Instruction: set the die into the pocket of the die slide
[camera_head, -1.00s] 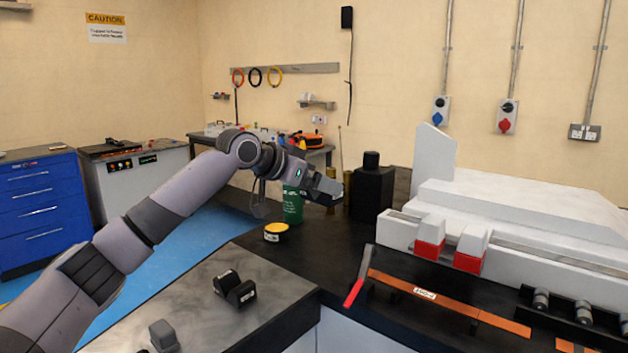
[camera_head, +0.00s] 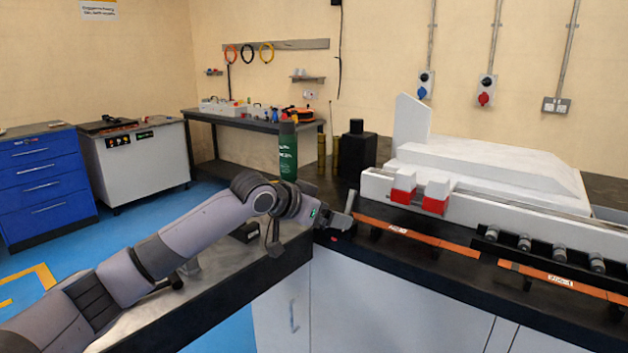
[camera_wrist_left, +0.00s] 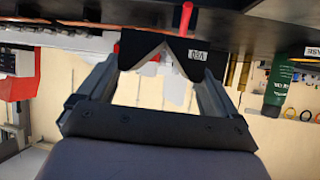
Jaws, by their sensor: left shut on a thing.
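My left gripper (camera_head: 338,218) is above the corner where the grey bench meets the black counter. It also shows in the left wrist view (camera_wrist_left: 160,72), shut on a dark die (camera_wrist_left: 212,52) with a V notch and a small white label. That view is upside down, and the die sits between the two fingers. In the head view the die is too small and dark to make out clearly. The white bender (camera_head: 480,165) is at right, with two white-and-red blocks (camera_head: 403,186) along its front. I cannot make out the slide's pocket. My right gripper is out of view.
A black block (camera_head: 246,232) on the grey bench is partly hidden by my arm. A green bottle (camera_head: 288,150) and a black bottle (camera_head: 356,150) stand behind the gripper. Orange strips (camera_head: 440,245) and several rollers (camera_head: 524,242) run along the counter front.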

